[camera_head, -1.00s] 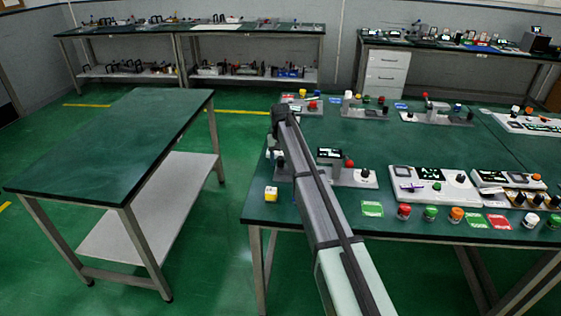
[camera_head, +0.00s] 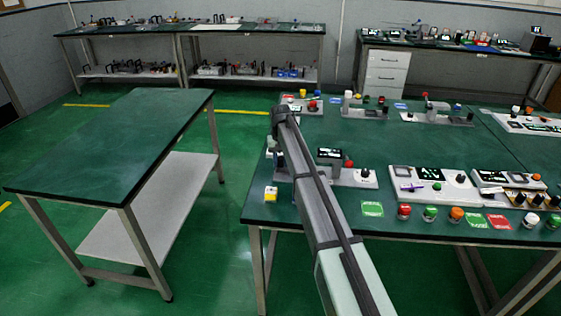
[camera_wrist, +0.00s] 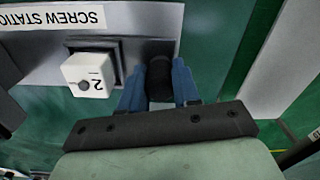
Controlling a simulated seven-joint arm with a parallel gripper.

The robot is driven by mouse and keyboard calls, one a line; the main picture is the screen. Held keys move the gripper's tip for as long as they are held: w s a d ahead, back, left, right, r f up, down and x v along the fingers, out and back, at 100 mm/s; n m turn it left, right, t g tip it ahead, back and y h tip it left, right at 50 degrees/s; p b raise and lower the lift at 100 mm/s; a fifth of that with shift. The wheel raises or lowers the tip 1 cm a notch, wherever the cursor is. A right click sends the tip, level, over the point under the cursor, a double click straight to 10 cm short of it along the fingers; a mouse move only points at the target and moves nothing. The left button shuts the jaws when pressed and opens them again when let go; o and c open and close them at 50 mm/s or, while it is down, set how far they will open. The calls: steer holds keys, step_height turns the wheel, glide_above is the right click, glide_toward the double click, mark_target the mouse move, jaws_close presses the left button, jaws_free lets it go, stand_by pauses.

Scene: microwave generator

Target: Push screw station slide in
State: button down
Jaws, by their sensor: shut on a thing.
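The screw station (camera_wrist: 130,18) shows in the wrist view as a light grey body with a label reading "SCREW STATION", cut off at the left edge. A white block marked "2" (camera_wrist: 90,75) sits on a dark square mount on it. Just right of the block is a black rounded handle (camera_wrist: 159,82). My gripper (camera_wrist: 160,78) has its two blue fingers on either side of this handle, closed on it. How far the slide is in or out cannot be told. In the head view my arm hides the grip.
The green worktable (camera_head: 420,145) carries several other stations and a row of coloured buttons along its front. A yellow and white block (camera_head: 271,193) sits near its left front corner. An empty green-topped table (camera_head: 110,140) stands to the left, with open floor between.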

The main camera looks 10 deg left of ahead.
stand_by(0.3)
steer(key=d, duration=0.4)
steer(key=shift+d, duration=0.4)
steer(key=c, duration=0.8)
jaws_free()
steer(key=shift+r, duration=0.1)
step_height(320, 180, up, 14)
